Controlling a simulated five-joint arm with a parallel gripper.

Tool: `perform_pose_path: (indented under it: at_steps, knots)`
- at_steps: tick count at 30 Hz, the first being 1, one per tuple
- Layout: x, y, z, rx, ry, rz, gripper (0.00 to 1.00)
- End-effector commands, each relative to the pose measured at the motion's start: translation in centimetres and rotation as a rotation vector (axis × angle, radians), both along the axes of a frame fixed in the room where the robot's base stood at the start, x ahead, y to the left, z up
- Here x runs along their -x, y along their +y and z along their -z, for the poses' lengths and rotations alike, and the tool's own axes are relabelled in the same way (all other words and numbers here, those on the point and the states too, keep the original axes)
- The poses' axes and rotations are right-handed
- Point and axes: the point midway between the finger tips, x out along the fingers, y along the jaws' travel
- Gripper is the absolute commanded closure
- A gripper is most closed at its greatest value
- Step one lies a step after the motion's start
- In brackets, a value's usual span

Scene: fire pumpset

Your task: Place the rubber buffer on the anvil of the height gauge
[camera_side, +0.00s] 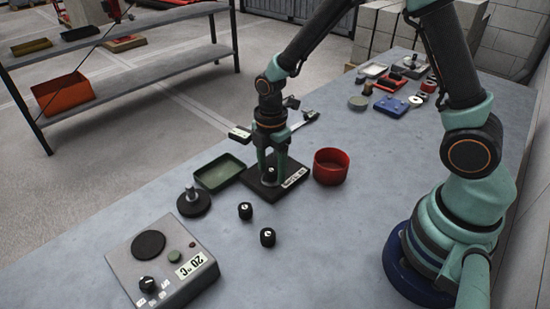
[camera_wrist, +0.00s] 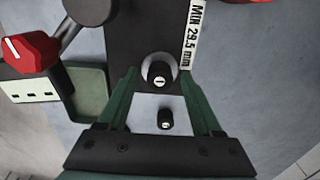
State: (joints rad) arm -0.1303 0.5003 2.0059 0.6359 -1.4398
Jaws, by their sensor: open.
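A black rubber buffer with a white mark on top (camera_wrist: 160,76) stands upright on the pale round anvil (camera_wrist: 146,61) of the height gauge. In the side view this buffer (camera_side: 270,172) shows between my fingers. The gauge's black base (camera_side: 262,190) carries a white "MIN 29.5 mm" label (camera_wrist: 190,35). My gripper (camera_wrist: 158,72) is open, with a green finger on either side of the buffer and visible gaps. Two more buffers stand on the table in the side view, one nearer the gauge (camera_side: 245,210) and one in front (camera_side: 267,237). One buffer (camera_wrist: 166,119) shows between my fingers in the wrist view, off the base.
A green tray (camera_side: 220,172) lies left of the gauge and a red bowl (camera_side: 331,166) stands right of it. A round black stand with a post (camera_side: 194,203) and a grey box reading 20 °C (camera_side: 160,260) are at front left. Small parts (camera_side: 391,106) lie at the back right.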

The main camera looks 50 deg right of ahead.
Motion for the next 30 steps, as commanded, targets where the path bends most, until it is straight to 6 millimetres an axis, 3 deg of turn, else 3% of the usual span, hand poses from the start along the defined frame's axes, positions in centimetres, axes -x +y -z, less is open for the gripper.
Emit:
perform_pose_path:
  at_steps: [15, 23, 26, 30]
  knots:
    - [-0.1, 0.0, -9.4, -0.001, -0.007, 0.000, 0.33]
    - [0.0, 0.0, -11.9, -0.001, -0.005, 0.007, 0.33]
    - [0.3, -0.3, -12.9, -0.004, -0.027, 0.068, 0.33]
    - [1.6, -1.2, -15.3, -0.026, -0.101, 0.300, 0.33]
